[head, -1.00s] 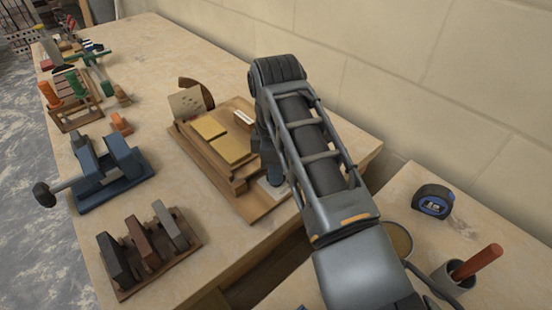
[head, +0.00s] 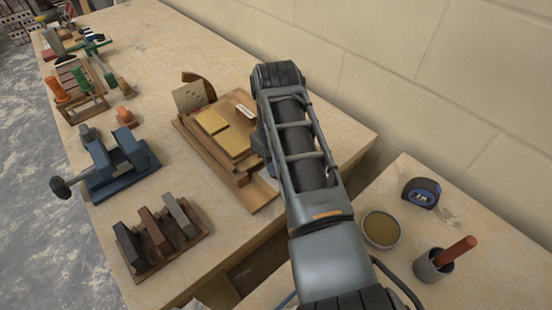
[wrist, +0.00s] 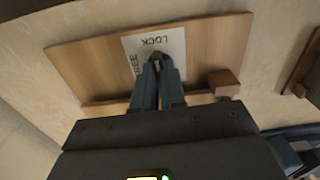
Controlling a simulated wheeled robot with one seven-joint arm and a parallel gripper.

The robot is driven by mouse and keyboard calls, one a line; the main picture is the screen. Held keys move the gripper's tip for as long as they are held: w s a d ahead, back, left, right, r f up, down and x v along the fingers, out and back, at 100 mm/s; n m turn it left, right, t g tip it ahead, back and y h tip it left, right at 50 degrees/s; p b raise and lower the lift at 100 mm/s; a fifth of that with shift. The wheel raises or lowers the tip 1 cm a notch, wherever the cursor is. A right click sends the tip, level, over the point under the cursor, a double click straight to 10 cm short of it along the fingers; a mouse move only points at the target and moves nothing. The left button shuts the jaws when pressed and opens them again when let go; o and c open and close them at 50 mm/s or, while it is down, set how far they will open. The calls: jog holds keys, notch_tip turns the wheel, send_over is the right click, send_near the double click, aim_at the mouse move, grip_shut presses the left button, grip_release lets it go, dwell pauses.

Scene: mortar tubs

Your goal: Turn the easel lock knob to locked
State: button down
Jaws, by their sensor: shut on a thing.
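The wooden easel (head: 188,148) stands on the workbench left of my arm in the head view, with tan panels on it. In the wrist view its wooden board (wrist: 85,62) carries a white label (wrist: 174,44) reading LOCK, with FREE along its left side. My gripper (wrist: 157,64) is over the label, its fingertips close together on the lock knob. The knob is mostly hidden between the fingers, and I cannot tell which way it points. In the head view my arm hides the gripper and the knob.
A blue vise (head: 118,168) and a rack of blocks (head: 158,240) stand left of the easel. On the nearer bench are a round tin (head: 381,229), a tape measure (head: 421,192) and a cup (head: 434,266) with a red-handled tool. A wall runs along the right.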

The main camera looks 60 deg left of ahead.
jog(key=shift+m, duration=0.3)
jog(key=c, duration=1.2)
grip_release()
notch_tip(320, 180, up, 8)
jog(key=shift+f+b, duration=0.1)
jog(key=shift+b, duration=0.3)
